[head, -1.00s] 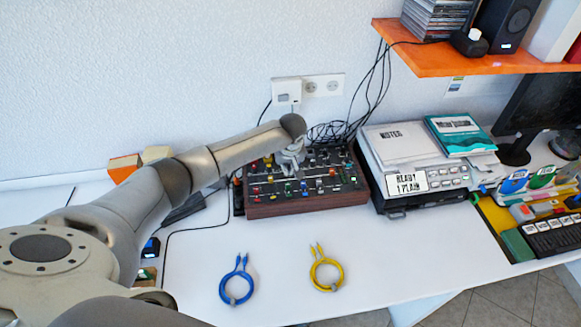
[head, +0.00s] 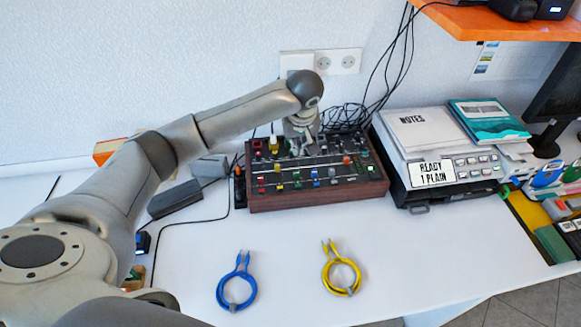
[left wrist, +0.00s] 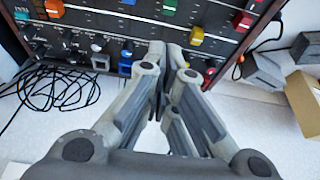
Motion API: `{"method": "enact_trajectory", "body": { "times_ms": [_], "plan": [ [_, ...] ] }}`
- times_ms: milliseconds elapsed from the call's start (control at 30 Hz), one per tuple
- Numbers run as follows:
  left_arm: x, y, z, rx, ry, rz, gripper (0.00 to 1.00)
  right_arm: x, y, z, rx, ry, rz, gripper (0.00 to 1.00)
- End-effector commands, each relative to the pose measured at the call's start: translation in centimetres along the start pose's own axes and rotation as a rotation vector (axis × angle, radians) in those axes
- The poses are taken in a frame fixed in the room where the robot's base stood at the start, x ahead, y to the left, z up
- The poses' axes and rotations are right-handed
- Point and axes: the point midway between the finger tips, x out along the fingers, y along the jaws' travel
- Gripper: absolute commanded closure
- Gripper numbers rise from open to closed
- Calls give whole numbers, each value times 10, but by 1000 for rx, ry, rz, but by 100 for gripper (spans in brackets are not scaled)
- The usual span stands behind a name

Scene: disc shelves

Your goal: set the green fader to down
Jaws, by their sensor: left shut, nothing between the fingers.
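The wood-sided fader console (head: 318,199) stands on the white desk against the wall. A small green fader cap (head: 298,175) sits among red, yellow and blue caps on its panel. A green cap (left wrist: 168,8) also shows at the top edge of the left wrist view, beyond my fingertips. My left gripper (head: 303,150) is over the rear half of the panel and partly hides it. In the left wrist view its fingers (left wrist: 172,58) are shut and empty, close to the panel near a yellow cap (left wrist: 197,36). My right gripper is out of view.
A blue cable (head: 237,288) and a yellow cable (head: 342,275) lie coiled in front of the console. A printer-like device with notes (head: 432,172) stands to its right. Black cables bunch behind it. An orange shelf (head: 500,22) overhangs at upper right.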

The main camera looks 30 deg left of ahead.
Motion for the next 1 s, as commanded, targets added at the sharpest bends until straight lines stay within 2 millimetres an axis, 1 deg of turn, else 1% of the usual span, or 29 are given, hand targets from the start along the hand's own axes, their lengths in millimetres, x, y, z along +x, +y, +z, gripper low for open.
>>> {"method": "enact_trajectory", "body": {
  "times_ms": [33, 167, 267, 367, 433, 600, 700, 833, 1000],
  "plan": [
    [4, 0, 5, 4, 2, 0, 100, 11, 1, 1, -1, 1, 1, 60],
    [0, -2, 7, 3, 3, -5, 100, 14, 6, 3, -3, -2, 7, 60],
    [4, -2, 7, 3, 2, -7, 100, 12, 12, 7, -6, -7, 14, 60],
    [18, -3, 8, 3, 0, -9, 100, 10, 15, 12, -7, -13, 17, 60],
    [30, -3, 8, 4, 0, -9, 100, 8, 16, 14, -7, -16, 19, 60],
    [62, -3, 7, 4, 1, -9, 100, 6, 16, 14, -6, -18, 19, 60],
    [78, -3, 7, 3, 2, -8, 100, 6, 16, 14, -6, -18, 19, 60],
    [91, -2, 7, 5, 2, -7, 100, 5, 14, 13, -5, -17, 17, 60],
    [98, -2, 7, 5, 3, -5, 100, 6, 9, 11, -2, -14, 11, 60]
  ]
}}
